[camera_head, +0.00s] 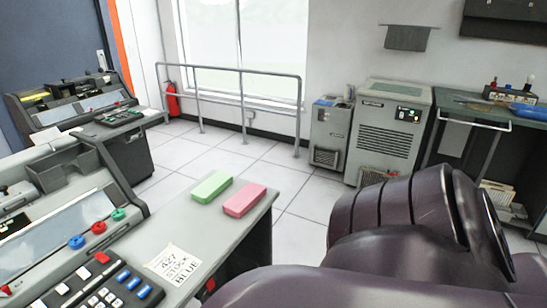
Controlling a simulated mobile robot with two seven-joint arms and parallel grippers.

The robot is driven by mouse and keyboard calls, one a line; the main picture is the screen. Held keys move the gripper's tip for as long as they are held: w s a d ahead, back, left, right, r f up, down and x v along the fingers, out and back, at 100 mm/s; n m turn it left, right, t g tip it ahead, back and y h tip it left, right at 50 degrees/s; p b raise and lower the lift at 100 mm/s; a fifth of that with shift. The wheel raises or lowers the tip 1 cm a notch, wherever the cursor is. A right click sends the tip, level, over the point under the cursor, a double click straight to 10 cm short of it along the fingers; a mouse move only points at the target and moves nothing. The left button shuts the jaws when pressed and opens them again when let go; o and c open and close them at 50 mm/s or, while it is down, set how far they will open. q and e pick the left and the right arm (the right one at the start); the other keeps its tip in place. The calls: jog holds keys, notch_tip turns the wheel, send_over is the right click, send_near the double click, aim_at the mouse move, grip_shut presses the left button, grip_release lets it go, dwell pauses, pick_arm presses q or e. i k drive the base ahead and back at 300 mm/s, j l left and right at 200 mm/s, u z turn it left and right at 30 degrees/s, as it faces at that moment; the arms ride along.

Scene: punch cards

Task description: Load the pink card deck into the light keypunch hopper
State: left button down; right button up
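The pink card deck (245,200) lies flat on the right end of a light grey desk-like top, beside a green deck (211,187). The near keypunch machine (50,240) fills the lower left, with coloured knobs and keys on it. An open tray-like recess (66,172) at its upper part may be the hopper; I cannot tell for sure. A second, darker keypunch (75,100) stands farther back. Neither gripper shows. A dark purple arm of mine covers the lower right.
A paper label (173,263) reading "427 stock blue" lies on the near top. Grey cabinets (392,130) and a workbench (475,110) with items stand along the back right. A metal railing (242,85) runs before the window. Tiled floor (300,203) between is clear.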

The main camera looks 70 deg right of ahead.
aim_at(240, 203)
jog(key=z, duration=1.95)
